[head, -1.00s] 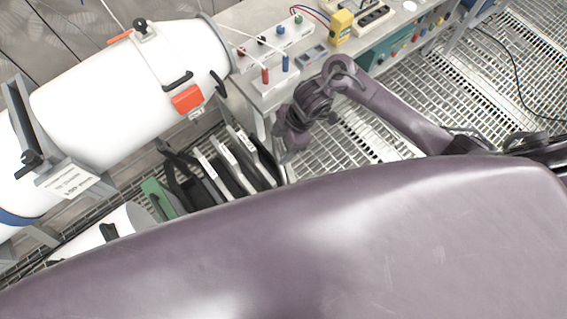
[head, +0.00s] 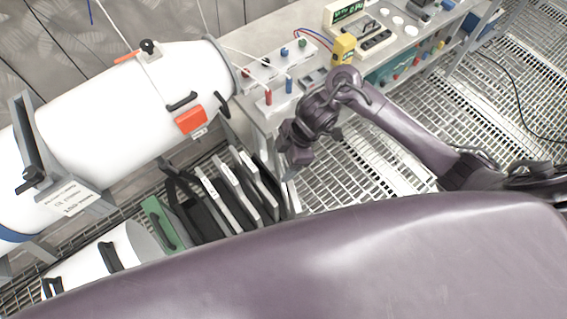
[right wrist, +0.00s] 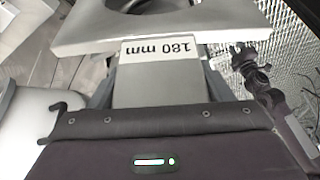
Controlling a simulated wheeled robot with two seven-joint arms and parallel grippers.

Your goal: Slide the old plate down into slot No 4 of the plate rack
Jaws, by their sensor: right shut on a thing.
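My right gripper (head: 292,167) hangs beside the right end of the plate rack in the head view. In the right wrist view my right gripper (right wrist: 158,90) is shut on the grey handle of a plate (right wrist: 190,40). The plate is pale grey with a round opening, and its handle is marked "180 mm". In the head view the held plate is mostly hidden and hard to make out. The plate rack (head: 215,198) stands low on the floor with several dark upright plates with pale edges and labels. I cannot read its slot numbers. My left gripper is not in view.
A large white cylinder (head: 120,105) lies behind the rack on the left. A bench (head: 290,50) with sockets, a yellow meter (head: 343,48) and cables runs along the back. A green panel (head: 160,222) stands at the rack's left end. The grating floor (head: 345,180) right of the rack is clear.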

